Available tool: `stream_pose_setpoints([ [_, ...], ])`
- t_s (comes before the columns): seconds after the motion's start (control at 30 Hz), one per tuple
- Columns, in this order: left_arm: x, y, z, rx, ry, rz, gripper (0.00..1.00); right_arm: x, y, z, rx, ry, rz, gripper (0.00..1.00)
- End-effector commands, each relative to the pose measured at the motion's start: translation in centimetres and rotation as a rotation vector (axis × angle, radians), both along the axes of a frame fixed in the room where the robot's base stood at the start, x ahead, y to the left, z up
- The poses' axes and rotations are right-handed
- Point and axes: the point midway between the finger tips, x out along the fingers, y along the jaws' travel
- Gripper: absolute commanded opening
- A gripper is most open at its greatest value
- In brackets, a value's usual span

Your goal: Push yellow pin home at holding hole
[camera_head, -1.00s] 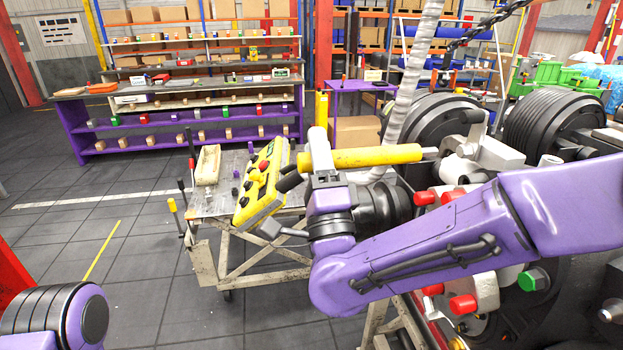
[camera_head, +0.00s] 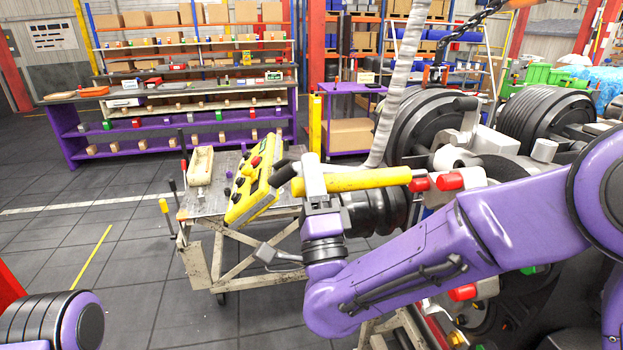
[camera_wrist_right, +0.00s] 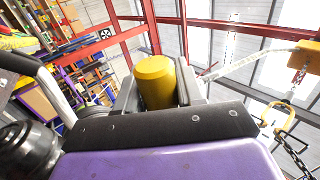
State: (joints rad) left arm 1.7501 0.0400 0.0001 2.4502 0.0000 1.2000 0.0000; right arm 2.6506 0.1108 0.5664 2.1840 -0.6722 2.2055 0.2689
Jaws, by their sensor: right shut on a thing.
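The yellow pin (camera_head: 365,180) lies nearly level in the head view, pointing right toward the machine. My right gripper (camera_head: 314,178) is shut on it near its left end. In the right wrist view the pin's round yellow end (camera_wrist_right: 157,80) stands between the two grey fingers. The pin's right end meets a red-capped part (camera_head: 419,184) in the picture; I cannot tell whether they touch. I cannot make out the holding hole. My left gripper is out of view.
The machine with black ribbed drums (camera_head: 548,112) and red-capped studs (camera_head: 462,292) fills the right side. A purple workbench (camera_head: 180,130) is behind. Grey floor is clear at left.

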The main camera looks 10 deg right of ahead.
Motion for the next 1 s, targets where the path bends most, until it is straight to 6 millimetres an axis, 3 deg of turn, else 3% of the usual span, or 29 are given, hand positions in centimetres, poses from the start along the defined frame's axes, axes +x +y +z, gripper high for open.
stream_pose_setpoints([
  [0.57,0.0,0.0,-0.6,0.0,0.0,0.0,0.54,0.2,-5.7,0.0,-0.001,-0.002,-0.001,0.0],
  [1.0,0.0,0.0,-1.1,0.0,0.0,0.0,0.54,0.1,-5.6,0.0,0.0,-0.003,0.0,0.0],
])
